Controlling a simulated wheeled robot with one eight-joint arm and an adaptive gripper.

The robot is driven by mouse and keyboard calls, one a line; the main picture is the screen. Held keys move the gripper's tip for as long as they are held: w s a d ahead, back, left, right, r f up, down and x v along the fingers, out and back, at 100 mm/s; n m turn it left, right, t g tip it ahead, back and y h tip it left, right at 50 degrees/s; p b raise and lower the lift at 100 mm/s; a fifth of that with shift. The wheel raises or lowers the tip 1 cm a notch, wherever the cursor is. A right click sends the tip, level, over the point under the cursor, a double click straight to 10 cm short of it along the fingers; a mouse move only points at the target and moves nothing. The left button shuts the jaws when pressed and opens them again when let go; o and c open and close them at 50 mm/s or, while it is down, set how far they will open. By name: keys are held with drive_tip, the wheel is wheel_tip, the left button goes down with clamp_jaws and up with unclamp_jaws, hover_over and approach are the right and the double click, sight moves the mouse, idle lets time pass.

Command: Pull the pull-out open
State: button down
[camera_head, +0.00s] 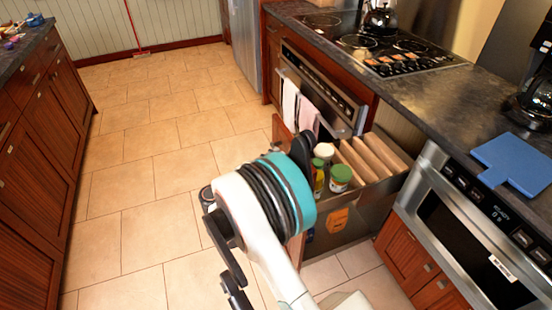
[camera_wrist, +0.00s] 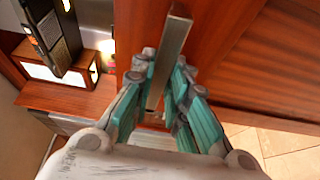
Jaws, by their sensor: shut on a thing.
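The pull-out (camera_head: 340,236) stands out from the counter between the oven and the microwave in the head view, with its inside showing. It holds jars, including one with a green lid (camera_head: 340,177), and wooden dividers. In the wrist view its wooden front (camera_wrist: 215,30) carries a metal bar handle (camera_wrist: 177,42). My gripper (camera_wrist: 163,82) has its teal fingers on both sides of the handle and is shut on it. In the head view my arm covers much of the pull-out's front, and my fingertips cannot be made out clearly.
An oven (camera_head: 325,92) with towels (camera_head: 299,107) on its handle stands beyond the pull-out. A microwave (camera_head: 470,225) is built in nearer, on the right. Tiled floor (camera_head: 150,190) is clear to the left, up to the wooden cabinets (camera_head: 40,150).

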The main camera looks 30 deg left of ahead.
drive_tip(key=c, duration=1.6)
unclamp_jaws()
drive_tip(key=shift+o, duration=0.2)
drive_tip(key=v, duration=1.2)
